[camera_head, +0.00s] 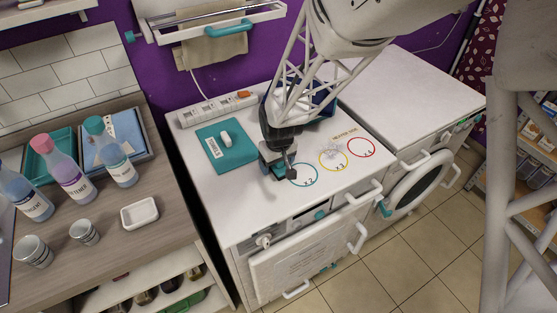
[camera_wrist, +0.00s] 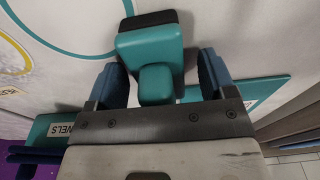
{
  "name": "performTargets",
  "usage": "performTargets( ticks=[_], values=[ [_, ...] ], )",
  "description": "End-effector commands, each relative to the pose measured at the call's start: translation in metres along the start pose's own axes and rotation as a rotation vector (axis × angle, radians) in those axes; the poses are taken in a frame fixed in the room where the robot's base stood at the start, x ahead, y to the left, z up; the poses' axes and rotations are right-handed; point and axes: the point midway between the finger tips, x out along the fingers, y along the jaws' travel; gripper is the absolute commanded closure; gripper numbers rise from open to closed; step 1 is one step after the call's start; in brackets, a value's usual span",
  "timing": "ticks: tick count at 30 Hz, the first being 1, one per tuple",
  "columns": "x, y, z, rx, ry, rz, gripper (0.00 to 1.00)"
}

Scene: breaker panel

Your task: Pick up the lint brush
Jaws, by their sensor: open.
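The lint brush (camera_wrist: 150,48) shows in the wrist view as a teal block with a dark strip along its far edge and a rounded teal handle. It lies on the white top, between the two blue fingers of my gripper (camera_wrist: 163,80). The fingers are open, with a gap visible on each side of the handle. In the head view my gripper (camera_head: 276,170) is low over the white machine top, beside the blue ring, and hides most of the brush.
A power strip (camera_head: 218,109) is behind. Blue, yellow and red rings (camera_head: 362,148) mark the top to the right. Bottles (camera_head: 117,158) stand on the left counter.

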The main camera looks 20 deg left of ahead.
Motion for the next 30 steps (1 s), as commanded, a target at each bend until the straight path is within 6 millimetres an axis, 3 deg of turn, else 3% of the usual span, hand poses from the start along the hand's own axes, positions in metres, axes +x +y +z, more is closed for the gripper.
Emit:
performTargets(
  ticks=[12,23,30],
  values=[
    [-0.0002,0.0,0.0,0.0,0.0,0.0,0.25],
    [-0.0002,0.0,0.0,0.0,0.0,0.0,0.79],
    [-0.0005,0.0,-0.0001,0.0,0.0,0.0,0.79]
  ],
)
